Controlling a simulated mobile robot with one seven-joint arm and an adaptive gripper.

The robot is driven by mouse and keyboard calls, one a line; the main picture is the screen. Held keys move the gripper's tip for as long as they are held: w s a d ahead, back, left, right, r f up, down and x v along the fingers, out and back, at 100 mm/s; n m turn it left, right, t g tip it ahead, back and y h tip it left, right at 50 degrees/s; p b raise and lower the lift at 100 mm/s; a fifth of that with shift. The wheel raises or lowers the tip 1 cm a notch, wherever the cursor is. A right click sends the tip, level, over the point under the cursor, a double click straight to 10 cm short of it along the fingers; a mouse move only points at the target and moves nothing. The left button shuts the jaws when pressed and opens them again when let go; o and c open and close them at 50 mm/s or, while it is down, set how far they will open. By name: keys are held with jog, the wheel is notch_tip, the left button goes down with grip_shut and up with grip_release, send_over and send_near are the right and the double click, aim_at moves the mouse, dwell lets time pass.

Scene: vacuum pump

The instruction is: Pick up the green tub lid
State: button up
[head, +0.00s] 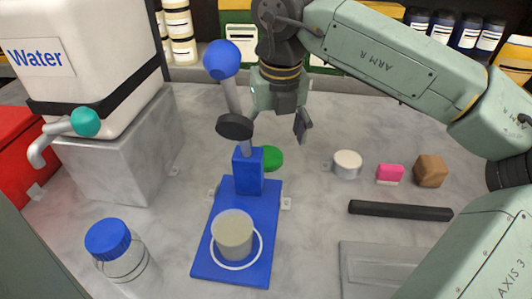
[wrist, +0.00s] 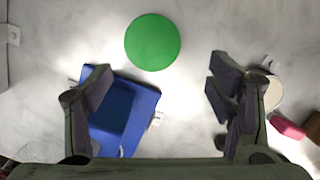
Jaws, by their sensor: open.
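The green tub lid (head: 270,159) is a flat round disc lying on the marble worktop behind the blue pump stand, which partly hides it in the head view. In the wrist view the lid (wrist: 153,42) shows whole, ahead of and between the fingers. My gripper (wrist: 160,90) is open and empty, its fingers wide apart above the worktop. In the head view my gripper (head: 292,125) hangs above and slightly right of the lid, apart from it.
The blue pump stand (head: 228,206) with its upright lever (head: 233,98) stands close left of my gripper. A white round tub (head: 347,164), a pink block (head: 390,173) and a brown block (head: 430,171) lie to the right. A black bar (head: 400,210) lies nearer.

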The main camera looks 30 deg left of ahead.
aim_at(268, 156)
jog(key=shift+w+a+f+p, duration=0.1)
jog(key=shift+a+f+p, duration=0.25)
jog(key=shift+f, duration=0.6)
jog(key=shift+w+a+f+p, duration=0.1)
jog(key=shift+a+f+p, duration=0.25)
jog(key=shift+f, duration=0.6)
jog(key=shift+w+a+f+p, duration=0.15)
jog(key=shift+f+p, duration=0.25)
jog(key=shift+f, duration=0.55)
jog(key=shift+c, duration=0.5)
jog(key=c, duration=0.6)
